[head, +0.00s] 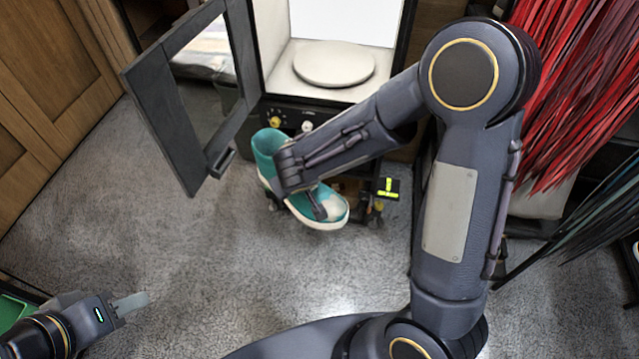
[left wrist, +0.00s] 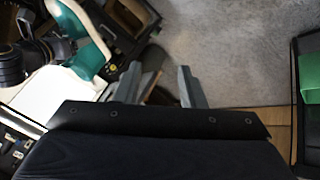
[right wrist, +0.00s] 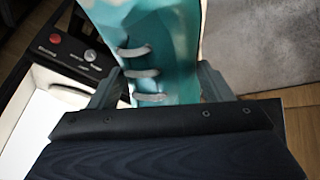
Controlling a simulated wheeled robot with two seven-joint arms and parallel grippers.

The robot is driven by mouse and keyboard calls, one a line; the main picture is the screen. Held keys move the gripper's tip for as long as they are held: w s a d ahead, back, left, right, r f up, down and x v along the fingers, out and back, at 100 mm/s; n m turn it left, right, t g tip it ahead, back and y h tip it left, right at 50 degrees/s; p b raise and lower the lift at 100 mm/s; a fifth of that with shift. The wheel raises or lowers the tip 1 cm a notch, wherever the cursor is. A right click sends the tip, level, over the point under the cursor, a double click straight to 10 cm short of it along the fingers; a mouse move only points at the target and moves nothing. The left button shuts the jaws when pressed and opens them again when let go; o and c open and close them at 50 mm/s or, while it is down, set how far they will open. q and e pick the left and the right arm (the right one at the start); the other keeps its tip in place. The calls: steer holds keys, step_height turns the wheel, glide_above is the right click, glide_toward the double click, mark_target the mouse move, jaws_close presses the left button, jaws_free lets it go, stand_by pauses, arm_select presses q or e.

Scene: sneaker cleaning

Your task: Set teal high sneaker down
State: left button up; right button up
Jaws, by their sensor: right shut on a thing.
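The teal high sneaker (head: 264,145) with a white toe and sole is in front of the open appliance in the head view, partly hidden by my right arm. My right gripper (right wrist: 158,84) is shut on it, one finger on each side of the laced part, in the right wrist view. That view shows the sneaker's teal upper (right wrist: 178,45) and grey laces. The left wrist view shows part of the sneaker (left wrist: 91,58) at upper left. My left gripper (head: 132,303) is low at the left, apart from the sneaker. Its fingers (left wrist: 158,86) are spread and empty.
A microwave-like appliance with a round white plate (head: 334,63) stands open. Its dark-framed door (head: 160,110) swings out to the left. Red strands (head: 575,80) hang at the right. A dark box with a green inside (head: 12,310) is at lower left. Grey floor (head: 170,215) is clear between.

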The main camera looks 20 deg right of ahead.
mark_target(264, 170)
arm_select(q)
steer(key=w+r+m+g, duration=0.1)
steer(key=w+r+m, duration=0.1)
steer(key=w+r, duration=0.4)
steer(key=w+r+m+g, duration=0.15)
steer(key=w+r, duration=0.25)
steer(key=w, duration=0.4)
steer(key=w+d+r+m, duration=0.2)
steer(key=w+d+m, duration=0.2)
steer(key=w+d, duration=0.6)
steer(key=w+d+f+m+g+y, duration=0.1)
steer(key=w+d+f+m+y, duration=0.15)
steer(key=w+d, duration=0.55)
steer(key=w+a+x, duration=0.1)
steer(key=x, duration=1.3)
steer(key=shift+a+m+g, duration=0.3)
steer(key=shift+a+g, duration=0.05)
steer(key=shift+g, duration=0.1)
arm_select(e)
steer(key=w+a+r+n+y, duration=0.2)
steer(key=a+r+n, duration=0.2)
steer(key=a, duration=0.3)
steer(key=shift+a+r, duration=0.15)
steer(key=shift+r, duration=0.4)
